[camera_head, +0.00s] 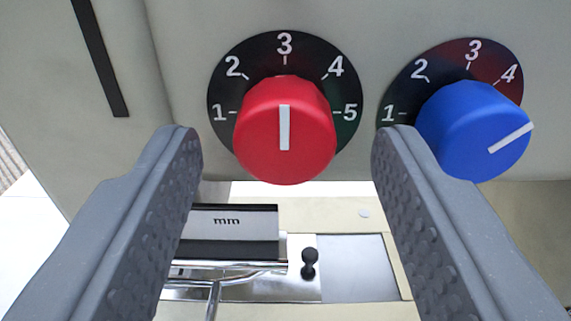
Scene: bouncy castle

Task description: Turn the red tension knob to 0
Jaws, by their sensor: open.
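The red tension knob (285,148) sits on a round black dial (231,90) on a beige panel. The visible dial marks run from 1 to 5; no 0 shows, and the knob hides the lower part of the dial. The knob's white pointer line stands upright, in line with the 3. My gripper (284,140) is open, with one grey finger on the left and one on the right of the knob. Gaps show between the fingers and the knob, and I see no contact.
A blue knob (470,130) on a second dial is close to the right finger, its pointer toward the upper right. Below are a metal plate marked "mm" (227,221), a small black lever (309,263) and metal parts. A dark slot (100,57) is at upper left.

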